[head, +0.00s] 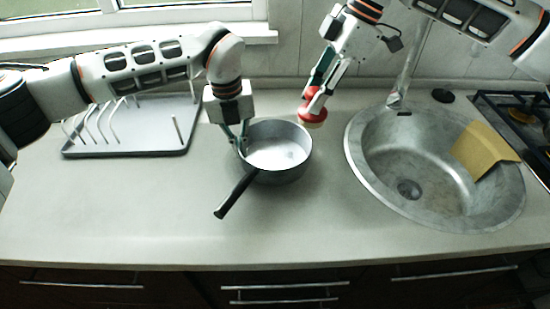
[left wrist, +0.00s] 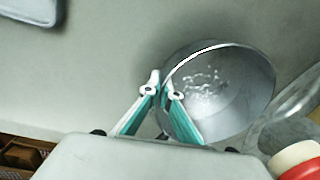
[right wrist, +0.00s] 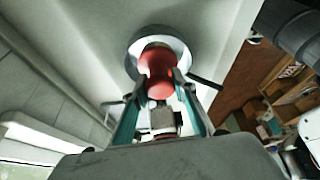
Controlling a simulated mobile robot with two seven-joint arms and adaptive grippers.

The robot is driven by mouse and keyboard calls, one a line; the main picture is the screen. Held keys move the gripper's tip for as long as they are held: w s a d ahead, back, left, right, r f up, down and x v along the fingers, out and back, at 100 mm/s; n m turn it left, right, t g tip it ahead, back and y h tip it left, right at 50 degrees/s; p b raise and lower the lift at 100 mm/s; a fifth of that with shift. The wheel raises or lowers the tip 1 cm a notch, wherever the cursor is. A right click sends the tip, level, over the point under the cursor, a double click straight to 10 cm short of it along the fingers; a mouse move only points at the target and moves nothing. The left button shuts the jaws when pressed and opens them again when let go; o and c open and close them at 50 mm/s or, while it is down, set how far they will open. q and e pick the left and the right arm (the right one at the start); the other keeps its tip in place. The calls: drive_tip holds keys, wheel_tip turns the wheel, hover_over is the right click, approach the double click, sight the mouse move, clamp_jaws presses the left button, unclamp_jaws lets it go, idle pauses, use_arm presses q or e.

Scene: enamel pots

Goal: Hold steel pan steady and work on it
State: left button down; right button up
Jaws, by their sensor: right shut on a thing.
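The steel pan (head: 290,172) stands upright on the counter, left of the sink, its dark handle pointing to the front left. My left gripper (head: 241,143) is at the pan's left rim. In the left wrist view its fingertips (left wrist: 161,88) are close together at the wall of the pan (left wrist: 258,85); whether they pinch it is unclear. My right gripper (head: 315,100) is shut on a red scrubber (head: 312,112) with a pale underside, above and beyond the pan's right rim, apart from it. In the right wrist view the red scrubber (right wrist: 158,72) sits between the fingers, partly covering the pan.
A round steel sink (head: 365,160) with a yellow cloth (head: 482,150) and a faucet (head: 397,98) is at the right. A gas hob (head: 520,120) is beyond it. A grey dish rack (head: 140,140) stands at the back left. The front left counter is clear.

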drive_tip(key=a, duration=0.5)
drive_tip(key=shift+d+f, duration=0.15)
drive_tip(key=shift+f, duration=2.25)
drive_tip(key=shift+d+f, duration=0.1)
drive_tip(key=shift+f, duration=2.3)
drive_tip(key=shift+f, duration=1.5)
drive_tip(key=shift+w+a, duration=0.3)
drive_tip(key=shift+a, duration=0.2)
drive_tip(key=shift+s+d+f, duration=0.35)
drive_tip(key=shift+d, duration=0.2)
wheel_tip(320, 180, up, 13)
drive_tip(key=shift+r, duration=0.15)
